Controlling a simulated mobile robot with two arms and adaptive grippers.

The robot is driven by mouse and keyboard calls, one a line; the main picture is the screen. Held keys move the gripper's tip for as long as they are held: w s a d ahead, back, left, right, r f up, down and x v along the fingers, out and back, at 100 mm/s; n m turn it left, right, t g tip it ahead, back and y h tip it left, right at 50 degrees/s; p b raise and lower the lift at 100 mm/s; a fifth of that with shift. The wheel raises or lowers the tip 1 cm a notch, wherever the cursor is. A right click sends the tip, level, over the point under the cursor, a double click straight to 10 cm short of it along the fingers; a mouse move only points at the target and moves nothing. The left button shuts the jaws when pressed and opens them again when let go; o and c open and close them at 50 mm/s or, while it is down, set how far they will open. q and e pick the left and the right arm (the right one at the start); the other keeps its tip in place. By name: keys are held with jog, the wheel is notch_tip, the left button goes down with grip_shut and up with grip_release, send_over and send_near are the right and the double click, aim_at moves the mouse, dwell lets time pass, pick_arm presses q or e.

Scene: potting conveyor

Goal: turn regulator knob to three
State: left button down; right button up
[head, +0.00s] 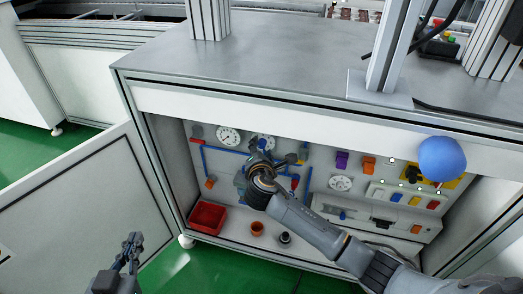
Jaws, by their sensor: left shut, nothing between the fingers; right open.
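The regulator knob cannot be made out for certain. A blue fitting (240,180) on the panel, joined to blue pipes, is partly hidden behind my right gripper. My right gripper (260,148) is open in front of the panel, at the pipes below the round gauges; whether it touches anything cannot be told. My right arm reaches in from the lower right and covers part of the panel. My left gripper (133,240) is shut and empty, low at the left, outside the cabinet and away from the panel. No dial number is readable.
White gauges (229,136) sit on the panel. A red bin (207,217), an orange cup (257,228) and a dark cup (285,238) stand on the cabinet floor. The open door (85,205) is at left.

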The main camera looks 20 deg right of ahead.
pick_arm(q)
jog(key=shift+w+d+r+t, duration=0.15)
jog(key=shift+r+t, duration=0.15)
jog(key=shift+r, duration=0.15)
jog(key=shift+w+d+r+t, duration=0.1)
jog(key=shift+r+t, duration=0.2)
jog(key=shift+r, duration=0.1)
pick_arm(e)
jog(key=shift+w+d+f, duration=0.1)
jog(key=shift+w+d, duration=0.05)
jog(key=shift+w, duration=0.3)
pick_arm(q)
jog(key=shift+a, duration=0.1)
pick_arm(e)
grip_shut()
